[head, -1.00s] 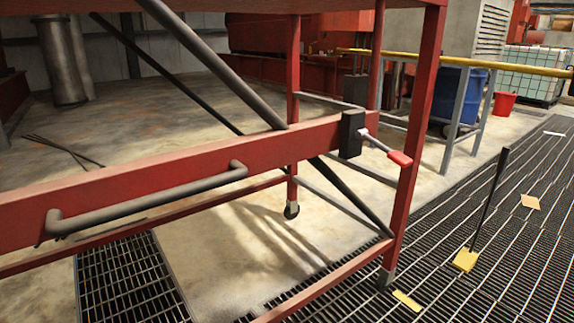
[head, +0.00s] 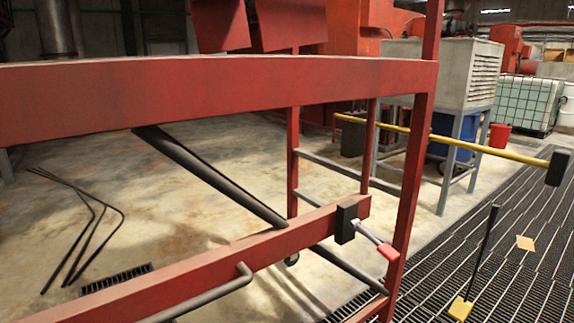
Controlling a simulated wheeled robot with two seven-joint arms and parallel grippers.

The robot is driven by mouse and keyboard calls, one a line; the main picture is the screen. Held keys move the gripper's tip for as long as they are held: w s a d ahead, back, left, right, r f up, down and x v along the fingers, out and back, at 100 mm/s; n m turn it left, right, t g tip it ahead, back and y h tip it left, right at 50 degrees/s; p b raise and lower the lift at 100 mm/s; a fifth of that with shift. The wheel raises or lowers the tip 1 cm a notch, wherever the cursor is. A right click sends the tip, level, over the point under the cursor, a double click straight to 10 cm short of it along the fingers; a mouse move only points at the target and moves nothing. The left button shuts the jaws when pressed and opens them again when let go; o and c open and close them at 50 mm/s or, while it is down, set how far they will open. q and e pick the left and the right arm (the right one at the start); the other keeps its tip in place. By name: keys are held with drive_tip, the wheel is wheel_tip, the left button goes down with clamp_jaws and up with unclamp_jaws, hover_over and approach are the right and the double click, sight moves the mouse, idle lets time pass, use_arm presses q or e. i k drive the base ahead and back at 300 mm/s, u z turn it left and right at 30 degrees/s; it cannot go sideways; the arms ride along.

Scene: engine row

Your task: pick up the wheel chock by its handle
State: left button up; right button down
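The wheel chock (head: 460,308) is a small yellow block low at the right, on the dark floor grating. Its long thin black handle (head: 485,252) rises from it, leaning slightly right, with its top end free. Nothing touches the handle. Neither of my grippers is in view.
A red steel frame (head: 230,85) with a grey rail (head: 200,300) and a red-tipped lever (head: 388,251) fills the left and middle. A yellow bar (head: 470,145) with a black end block (head: 557,168) crosses behind the chock. A tan piece (head: 525,243) lies on the grating (head: 520,285).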

sight(461, 307)
drive_tip(key=z, duration=1.8)
drive_tip(key=i, duration=1.35)
drive_tip(key=z, duration=0.45)
drive_tip(key=i, duration=2.4)
drive_tip(key=u, duration=1.45)
drive_tip(key=i, duration=1.2)
drive_tip(key=u, duration=0.9)
